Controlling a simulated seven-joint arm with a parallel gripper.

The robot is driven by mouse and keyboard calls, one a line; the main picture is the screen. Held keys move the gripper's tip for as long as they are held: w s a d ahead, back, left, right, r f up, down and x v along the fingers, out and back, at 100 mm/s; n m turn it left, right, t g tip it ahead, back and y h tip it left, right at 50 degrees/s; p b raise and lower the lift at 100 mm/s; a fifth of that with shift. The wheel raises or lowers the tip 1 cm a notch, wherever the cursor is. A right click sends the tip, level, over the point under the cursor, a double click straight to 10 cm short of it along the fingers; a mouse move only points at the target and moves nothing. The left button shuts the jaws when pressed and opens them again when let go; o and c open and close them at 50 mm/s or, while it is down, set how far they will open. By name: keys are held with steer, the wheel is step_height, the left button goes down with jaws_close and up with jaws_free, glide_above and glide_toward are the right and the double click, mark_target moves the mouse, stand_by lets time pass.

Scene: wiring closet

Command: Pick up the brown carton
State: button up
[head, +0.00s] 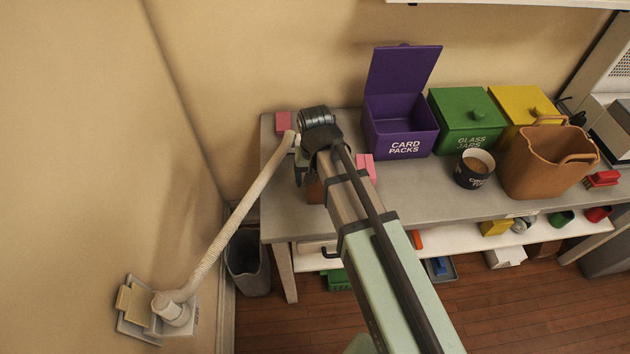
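A small brown block-like thing (315,191), likely the brown carton, stands on the grey table near its front left edge. My arm covers its right side and top. My arm reaches over the table from the lower right. The wrist is above and behind the brown thing. My gripper (300,172) shows only as a dark part below the wrist, close to the brown thing. The fingers are mostly hidden, so I cannot tell whether they are open or touch it.
Pink blocks (283,123) lie near the wrist. An open purple bin (400,125), a green bin (466,120), a yellow bin (520,105), a dark cup (474,170) and a brown basket (545,165) stand right. A pale hose (235,222) rises at left.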

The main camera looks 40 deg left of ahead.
steer(key=c, duration=1)
steer(key=shift+r, duration=5)
